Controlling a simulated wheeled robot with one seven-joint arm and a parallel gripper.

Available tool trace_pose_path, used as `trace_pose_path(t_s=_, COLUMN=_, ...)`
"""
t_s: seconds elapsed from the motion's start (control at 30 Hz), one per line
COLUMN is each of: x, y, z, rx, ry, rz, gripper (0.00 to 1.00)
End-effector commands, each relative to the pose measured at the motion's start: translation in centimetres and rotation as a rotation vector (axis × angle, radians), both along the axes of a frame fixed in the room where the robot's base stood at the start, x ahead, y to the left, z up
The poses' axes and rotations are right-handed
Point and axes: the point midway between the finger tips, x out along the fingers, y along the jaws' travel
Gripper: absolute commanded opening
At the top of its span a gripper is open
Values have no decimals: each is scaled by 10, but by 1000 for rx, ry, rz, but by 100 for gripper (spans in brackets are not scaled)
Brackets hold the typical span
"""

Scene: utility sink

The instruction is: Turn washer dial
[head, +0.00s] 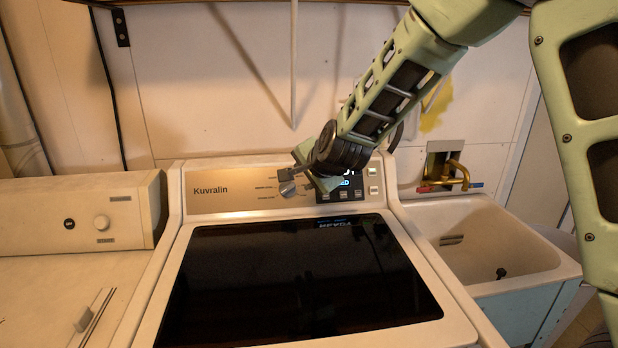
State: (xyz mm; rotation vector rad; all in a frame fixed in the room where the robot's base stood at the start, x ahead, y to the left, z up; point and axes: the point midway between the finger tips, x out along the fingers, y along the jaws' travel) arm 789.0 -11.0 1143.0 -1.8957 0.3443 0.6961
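The washer (176,262) has a tan control panel (222,202) marked "Kuvralin" and a dark glass lid. Its round silver dial (288,189) is in the middle of the panel, left of the lit display. My gripper (305,179) reaches down from the upper right to the panel, right beside the dial. Its two fingers look spread apart, one above the dial and one to its right. The dial's upper right side is partly hidden by the gripper. Whether a finger touches the dial cannot be told.
A utility sink (472,204) with a brass faucet (452,174) is at the right. The wall is just behind the panel.

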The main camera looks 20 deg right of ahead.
Motion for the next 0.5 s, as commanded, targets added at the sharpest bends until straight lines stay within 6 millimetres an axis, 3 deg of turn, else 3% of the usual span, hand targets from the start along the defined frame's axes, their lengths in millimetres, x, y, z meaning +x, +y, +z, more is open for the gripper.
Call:
trace_pose_path(t_s=0.2, x=-19, y=-2, z=15, rx=0, ry=0, rz=0, gripper=36)
trace_pose_path(t_s=0.5, x=-23, y=-2, z=18, rx=0, ry=1, rz=0, gripper=36)
